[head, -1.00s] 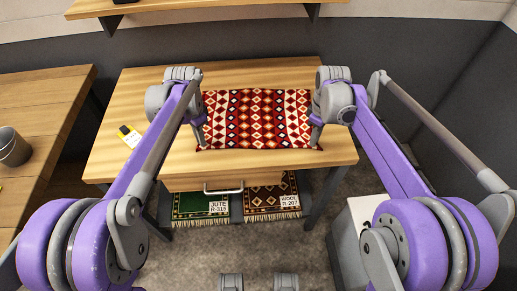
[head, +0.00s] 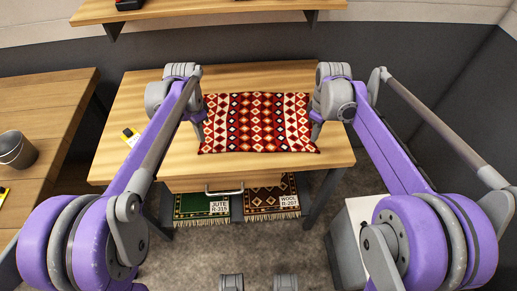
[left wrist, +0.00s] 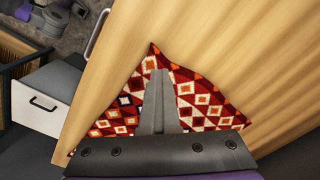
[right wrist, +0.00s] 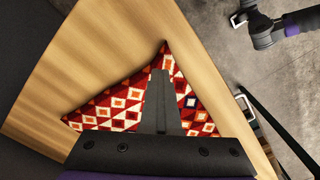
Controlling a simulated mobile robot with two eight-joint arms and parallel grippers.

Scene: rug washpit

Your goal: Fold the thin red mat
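The thin red mat (head: 258,122), with cream, black and orange diamonds, lies spread on the wooden table. My left gripper (head: 202,134) is at its left edge near the front corner, and my right gripper (head: 316,134) is at its right edge near the front corner. In the left wrist view the fingers (left wrist: 158,100) are together at a corner of the mat (left wrist: 120,112), with cloth on both sides. The right wrist view shows the same with the right fingers (right wrist: 160,100) and the mat (right wrist: 120,105). Both look shut on the mat; the lower fingers are hidden.
A shelf below holds a green rug (head: 190,205) and a brown rug (head: 268,192). A bucket (head: 17,150) stands on the left bench.

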